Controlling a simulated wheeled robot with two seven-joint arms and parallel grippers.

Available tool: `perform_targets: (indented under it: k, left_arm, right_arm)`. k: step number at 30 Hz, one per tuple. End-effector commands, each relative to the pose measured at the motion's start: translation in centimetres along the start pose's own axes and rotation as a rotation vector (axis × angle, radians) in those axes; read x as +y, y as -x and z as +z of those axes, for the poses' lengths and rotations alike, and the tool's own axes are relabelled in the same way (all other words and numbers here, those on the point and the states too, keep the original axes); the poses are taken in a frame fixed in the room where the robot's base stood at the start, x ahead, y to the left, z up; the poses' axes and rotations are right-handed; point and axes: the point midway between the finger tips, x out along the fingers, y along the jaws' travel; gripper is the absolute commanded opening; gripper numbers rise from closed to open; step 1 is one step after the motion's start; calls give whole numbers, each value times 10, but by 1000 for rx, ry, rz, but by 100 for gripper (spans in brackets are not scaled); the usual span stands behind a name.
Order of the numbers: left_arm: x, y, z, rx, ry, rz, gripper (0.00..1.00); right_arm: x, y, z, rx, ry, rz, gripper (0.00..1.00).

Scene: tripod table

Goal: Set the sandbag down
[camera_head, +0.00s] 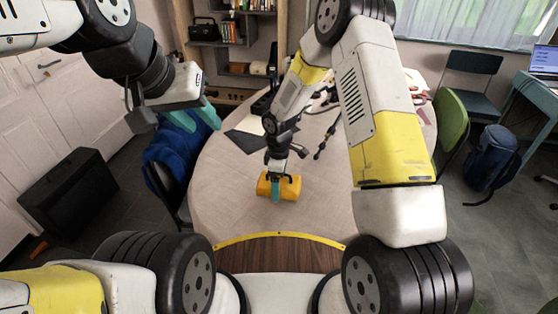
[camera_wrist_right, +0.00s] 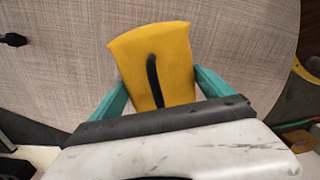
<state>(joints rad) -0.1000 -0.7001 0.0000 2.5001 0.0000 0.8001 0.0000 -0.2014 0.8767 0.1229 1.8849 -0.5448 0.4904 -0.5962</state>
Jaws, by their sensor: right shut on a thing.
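The yellow sandbag (camera_head: 290,188) with a black strap handle is at the near-middle part of the round table (camera_head: 222,195). My right gripper (camera_head: 275,189) reaches down onto it from above and is shut on it. In the right wrist view the sandbag (camera_wrist_right: 152,58) lies between the teal fingers, with its black strap facing the camera. The tabletop is close behind it; I cannot tell whether its underside touches the table. My left gripper (camera_head: 200,118) is raised at the left, away from the sandbag, with its teal fingers apart and empty.
A dark sheet-like item (camera_head: 243,138) and black tripod parts (camera_head: 325,138) lie farther back on the table. A curved yellow-edged wooden piece (camera_head: 280,240) is at the near side. Tabletop left of the sandbag is clear. A blue-draped chair (camera_head: 172,160) and a green chair (camera_head: 452,120) flank the table.

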Motion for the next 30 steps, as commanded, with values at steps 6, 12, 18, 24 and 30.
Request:
perform_targets:
  k: [6, 12, 18, 24, 30]
  left_arm:
    - [0, 0, 0, 0, 0, 0, 36]
    - [0, 0, 0, 0, 0, 0, 36]
    - [0, 0, 0, 0, 0, 0, 36]
    - [0, 0, 0, 0, 0, 0, 36]
    - [0, 0, 0, 0, 0, 0, 36]
  right_arm:
    - [1, -2, 0, 1, 0, 2, 18]
    - [1, -2, 0, 1, 0, 2, 18]
    - [1, -3, 0, 1, 0, 2, 18]
    - [1, -7, 0, 1, 0, 2, 18]
    - [1, -10, 0, 1, 0, 2, 18]
